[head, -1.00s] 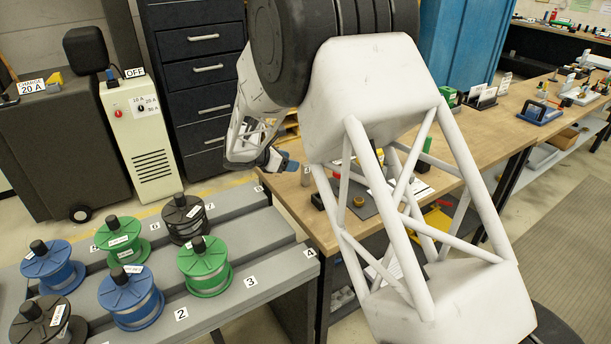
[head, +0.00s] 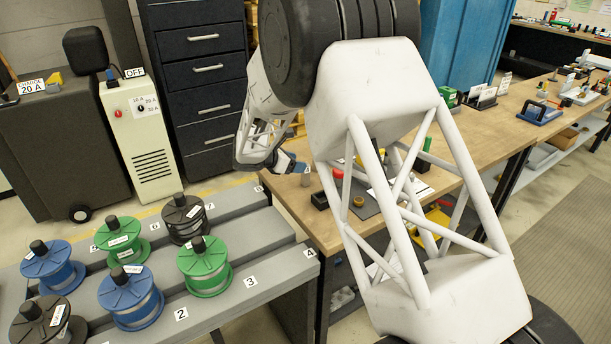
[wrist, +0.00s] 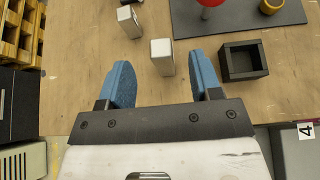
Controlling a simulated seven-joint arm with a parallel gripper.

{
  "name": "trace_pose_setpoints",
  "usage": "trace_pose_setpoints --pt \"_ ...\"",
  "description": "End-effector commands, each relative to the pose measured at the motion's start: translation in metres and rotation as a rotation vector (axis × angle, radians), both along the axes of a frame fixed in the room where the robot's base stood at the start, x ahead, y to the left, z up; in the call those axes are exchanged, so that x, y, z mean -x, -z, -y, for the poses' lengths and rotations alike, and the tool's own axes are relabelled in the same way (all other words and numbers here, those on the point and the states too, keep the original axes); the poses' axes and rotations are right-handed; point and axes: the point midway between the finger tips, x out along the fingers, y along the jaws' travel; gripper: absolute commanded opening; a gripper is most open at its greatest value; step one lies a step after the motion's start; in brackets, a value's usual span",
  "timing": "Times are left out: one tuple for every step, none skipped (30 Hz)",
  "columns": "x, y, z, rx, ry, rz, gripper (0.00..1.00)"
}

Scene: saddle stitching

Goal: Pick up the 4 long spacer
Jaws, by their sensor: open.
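Two small upright pale blocks, which look like the spacers, stand on the wooden bench in the wrist view. The nearer block (wrist: 162,58) appears in line with the gap between my fingertips; I cannot tell whether it is between them or below. The farther block (wrist: 130,22) is up and to the left. Their numbers are not readable in the wrist view. My gripper (wrist: 161,70) has two blue fingers spread apart with nothing clasped. In the head view my gripper (head: 291,164) is over the bench's near left corner, partly covering the spacers.
A black square open holder (wrist: 244,62) stands right of the nearer block. A dark mat (wrist: 240,20) with a red knob (wrist: 211,4) and a brass cup (wrist: 272,6) lies beyond. A wooden pallet (wrist: 18,30) is at the left.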

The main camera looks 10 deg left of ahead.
Motion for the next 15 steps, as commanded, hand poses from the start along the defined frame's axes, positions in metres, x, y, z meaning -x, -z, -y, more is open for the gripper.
trace_pose_setpoints --pt "-0.002 0.002 0.003 0.001 0.0 -0.001 0.58" --pt "-0.004 0.004 0.004 0.001 0.0 -0.001 0.58" --pt "-0.006 0.006 0.006 0.0 0.0 -0.002 0.58" --pt "-0.008 0.008 0.008 0.001 0.001 -0.002 0.58" --pt "-0.01 0.01 0.01 0.001 0.001 -0.002 0.58" --pt "-0.012 0.012 0.013 0.001 0.001 -0.002 0.58" --pt "-0.015 0.013 0.016 0.001 0.001 -0.002 0.58" --pt "-0.017 0.015 0.018 0.001 0.002 -0.002 0.58" --pt "-0.02 0.017 0.021 0.001 0.003 -0.001 0.58" --pt "-0.022 0.018 0.023 0.001 0.001 -0.001 0.58" --pt "-0.024 0.02 0.024 0.001 0.001 -0.001 0.58" --pt "-0.026 0.021 0.026 0.001 0.0 -0.001 0.58" --pt "-0.027 0.022 0.027 0.001 0.0 -0.001 0.58" --pt "-0.028 0.023 0.028 0.001 0.0 -0.001 0.58" --pt "-0.029 0.024 0.029 0.001 0.0 -0.001 0.58"
